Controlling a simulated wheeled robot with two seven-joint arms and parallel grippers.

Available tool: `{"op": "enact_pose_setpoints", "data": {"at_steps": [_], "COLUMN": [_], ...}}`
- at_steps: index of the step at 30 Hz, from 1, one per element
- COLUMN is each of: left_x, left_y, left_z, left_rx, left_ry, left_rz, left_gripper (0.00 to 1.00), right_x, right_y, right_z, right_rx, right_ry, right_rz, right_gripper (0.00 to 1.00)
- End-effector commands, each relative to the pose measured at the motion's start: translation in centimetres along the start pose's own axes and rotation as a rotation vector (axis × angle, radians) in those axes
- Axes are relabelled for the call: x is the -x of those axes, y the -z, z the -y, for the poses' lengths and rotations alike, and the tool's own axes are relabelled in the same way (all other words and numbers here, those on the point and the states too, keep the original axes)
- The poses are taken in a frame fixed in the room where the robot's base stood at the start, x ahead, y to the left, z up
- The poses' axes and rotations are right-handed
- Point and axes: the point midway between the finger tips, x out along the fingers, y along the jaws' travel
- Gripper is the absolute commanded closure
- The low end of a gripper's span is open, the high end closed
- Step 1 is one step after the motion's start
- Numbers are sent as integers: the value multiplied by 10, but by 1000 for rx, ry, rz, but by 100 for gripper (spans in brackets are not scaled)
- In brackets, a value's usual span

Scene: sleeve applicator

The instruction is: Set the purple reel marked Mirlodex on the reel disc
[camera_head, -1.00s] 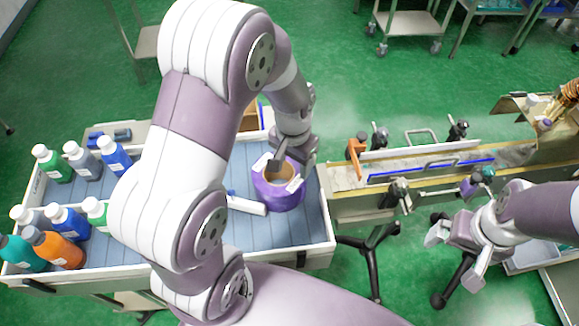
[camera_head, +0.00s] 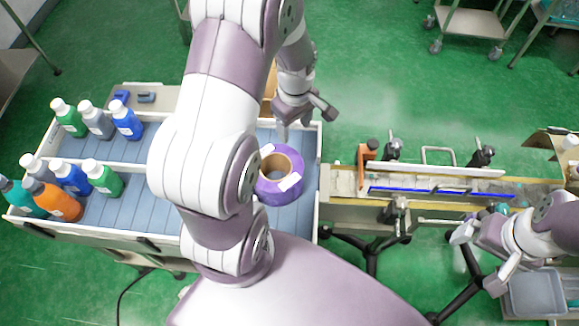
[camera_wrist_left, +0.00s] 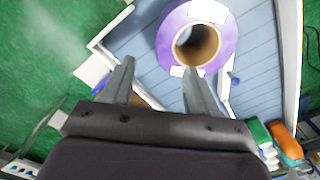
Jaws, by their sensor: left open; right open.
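The purple reel (camera_head: 279,195) lies flat, its brown core hole facing up, at the right end of the blue-grey slatted tray. White labels sit on it, but the lettering is too small to read. It also shows in the left wrist view (camera_wrist_left: 171,45), beyond my fingertips. My left gripper (camera_head: 306,117) is open and empty, beyond the reel and apart from it; its two fingers show in the left wrist view (camera_wrist_left: 157,78). My right gripper (camera_head: 478,260) is open and empty at the right, clear of the conveyor. I cannot make out the reel disc.
Several bottles, such as the orange one (camera_head: 52,201), stand at the left of the tray (camera_head: 130,211). A narrow conveyor (camera_head: 345,182) with a blue strip, clamps and an orange bracket (camera_head: 366,153) runs right. A grey bin (camera_head: 535,295) stands at lower right. Green floor (camera_head: 390,60) is open behind.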

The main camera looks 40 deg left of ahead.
Motion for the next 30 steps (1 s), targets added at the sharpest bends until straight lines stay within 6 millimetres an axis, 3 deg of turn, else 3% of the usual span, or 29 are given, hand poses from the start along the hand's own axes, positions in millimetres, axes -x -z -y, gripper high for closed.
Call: {"op": "enact_pose_setpoints", "data": {"at_steps": [7, 14, 19, 28, 30], "left_x": [-51, -80, -113, -124, -124], "left_y": [-2, -4, -6, -6, -6], "left_z": [2, 1, 0, 0, 0], "left_rx": [17, 15, 15, 15, 15], "left_ry": [6, 4, 3, 0, 0], "left_rz": [4, 3, 2, 0, 0], "left_gripper": [40, 40, 40, 40, 63], "right_x": [11, 21, 32, 31, 31], "right_y": [1, 3, 4, 4, 4], "right_z": [0, 0, 0, 0, 0], "right_rx": [0, 0, 0, 0, 0], "right_ry": [0, 0, 0, 0, 0], "right_rz": [0, 0, -1, 0, 0], "right_gripper": [0, 0, 0, 0, 0]}}
